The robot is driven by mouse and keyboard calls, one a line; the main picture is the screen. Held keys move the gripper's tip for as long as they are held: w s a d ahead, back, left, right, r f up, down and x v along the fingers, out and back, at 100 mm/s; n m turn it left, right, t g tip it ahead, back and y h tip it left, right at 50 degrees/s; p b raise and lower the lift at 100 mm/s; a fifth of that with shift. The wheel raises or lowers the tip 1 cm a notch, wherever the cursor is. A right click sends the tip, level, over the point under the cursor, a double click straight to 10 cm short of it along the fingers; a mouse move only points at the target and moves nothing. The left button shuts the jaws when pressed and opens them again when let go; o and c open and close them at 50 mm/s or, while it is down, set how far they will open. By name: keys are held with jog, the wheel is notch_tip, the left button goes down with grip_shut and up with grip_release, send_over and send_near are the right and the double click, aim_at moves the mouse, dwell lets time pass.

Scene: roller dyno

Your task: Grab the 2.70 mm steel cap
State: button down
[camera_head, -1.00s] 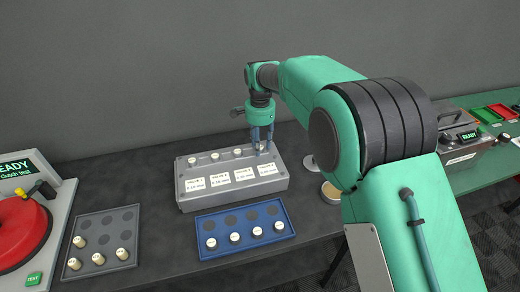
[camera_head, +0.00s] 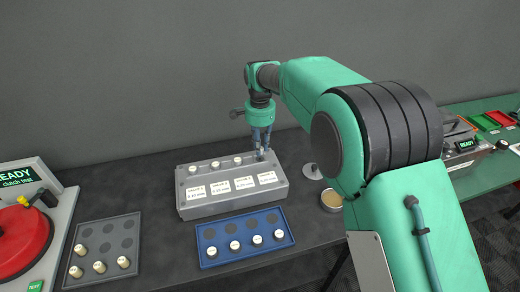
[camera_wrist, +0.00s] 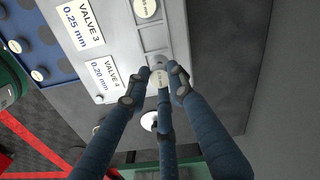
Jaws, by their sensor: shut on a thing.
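My gripper (camera_head: 261,153) is over the far-right slot of the grey valve block (camera_head: 235,203), above the label for valve 4. In the wrist view its fingers (camera_wrist: 161,76) are shut on a small pale steel cap (camera_wrist: 161,78). The cap's marking is too small to read, so I cannot tell that it is 2.70 mm. The fingers hide part of the cap, and I cannot tell whether it is clear of its slot. Another cap (camera_wrist: 147,8) sits in the valve 3 slot beside it.
A blue tray (camera_head: 249,256) with several caps lies in front of the block. A grey tray (camera_head: 108,279) with several caps lies left, beside the red clutch tester (camera_head: 22,236). A round dish (camera_head: 331,200) and a pale disc (camera_head: 312,171) lie right of the block.

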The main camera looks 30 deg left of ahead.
jog(key=s+d+r+p, duration=0.1)
jog(key=s+d+p, duration=0.1)
jog(key=s+d, duration=0.9)
jog(key=shift+s+r+p, duration=0.25)
jog(key=shift+s+p, duration=0.1)
jog(key=shift+s, duration=0.05)
jog(key=shift+s, duration=0.1)
dwell(0.4)
